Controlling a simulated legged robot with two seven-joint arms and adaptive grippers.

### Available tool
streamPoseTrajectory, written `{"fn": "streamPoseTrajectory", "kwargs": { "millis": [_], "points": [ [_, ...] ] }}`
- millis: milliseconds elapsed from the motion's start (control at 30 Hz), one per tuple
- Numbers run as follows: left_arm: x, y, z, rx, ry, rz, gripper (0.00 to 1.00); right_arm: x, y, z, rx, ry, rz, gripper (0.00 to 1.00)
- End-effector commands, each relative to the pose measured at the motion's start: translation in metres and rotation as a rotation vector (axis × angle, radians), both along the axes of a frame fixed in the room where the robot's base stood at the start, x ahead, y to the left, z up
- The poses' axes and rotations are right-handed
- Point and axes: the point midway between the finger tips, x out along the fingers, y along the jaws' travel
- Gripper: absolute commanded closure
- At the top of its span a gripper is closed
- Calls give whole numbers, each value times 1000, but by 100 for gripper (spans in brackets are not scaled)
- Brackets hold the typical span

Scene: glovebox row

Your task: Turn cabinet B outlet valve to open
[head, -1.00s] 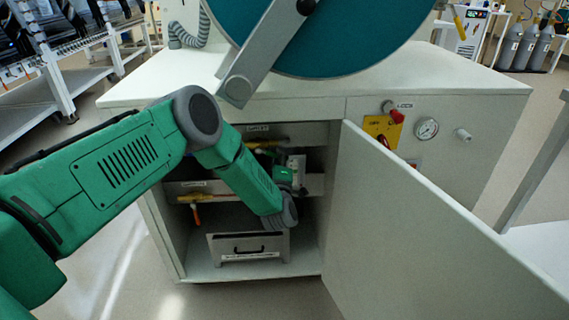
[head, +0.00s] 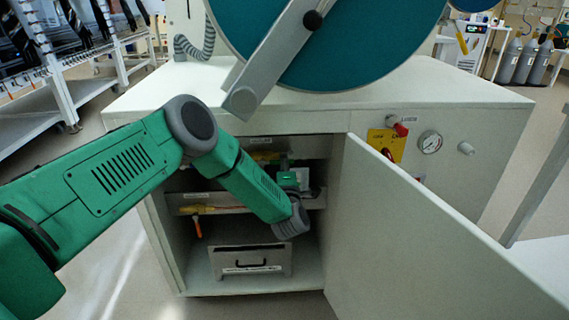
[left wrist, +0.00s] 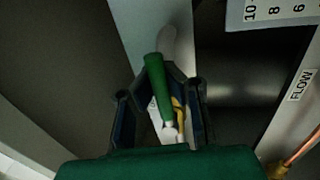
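My left arm reaches into the open cabinet (head: 180,262), and its wrist is inside near the middle shelf. In the left wrist view my left gripper (left wrist: 162,85) has its two dark fingers on either side of a green cylindrical handle (left wrist: 157,80). A pale rounded part lies beyond the handle, and a yellow piece shows beside it near the right finger. Whether the fingers press on the handle cannot be told. In the head view the wrist and dim interior hide most of this spot. I cannot read which valve or cabinet this is. My right gripper is not in view.
The open cabinet door (head: 420,240) stands to the right of the arm. A drawer-like box (head: 250,261) sits on the cabinet floor. A yellow plate with a red knob (head: 387,145) and a gauge (head: 430,142) are on the front panel. A FLOW label (left wrist: 301,85) shows at right.

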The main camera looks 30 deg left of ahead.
Motion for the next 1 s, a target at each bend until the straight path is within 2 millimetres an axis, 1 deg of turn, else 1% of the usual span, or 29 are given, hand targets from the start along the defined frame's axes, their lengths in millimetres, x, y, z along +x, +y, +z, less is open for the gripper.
{"fn": "streamPoseTrajectory", "kwargs": {
  "millis": [33, 167, 200, 267, 533, 667, 767, 1000],
  "points": [
    [-4, -1, -9, -4, 15, 0, 100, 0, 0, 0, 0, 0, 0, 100],
    [-4, -1, -9, -3, 16, 0, 100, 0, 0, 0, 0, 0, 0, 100],
    [-5, 0, -9, -4, 17, 0, 87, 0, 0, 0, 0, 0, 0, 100],
    [-4, 0, -9, -3, 16, 0, 67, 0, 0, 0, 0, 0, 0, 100],
    [-2, 0, -5, -2, 10, 0, 67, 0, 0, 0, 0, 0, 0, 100],
    [-6, -3, -6, -2, 11, -1, 67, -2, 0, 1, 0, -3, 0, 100],
    [-16, -10, -9, -2, 12, -2, 67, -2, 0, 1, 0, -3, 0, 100],
    [-57, -38, -20, -4, 14, -3, 67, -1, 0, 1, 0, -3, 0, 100]
  ]
}}
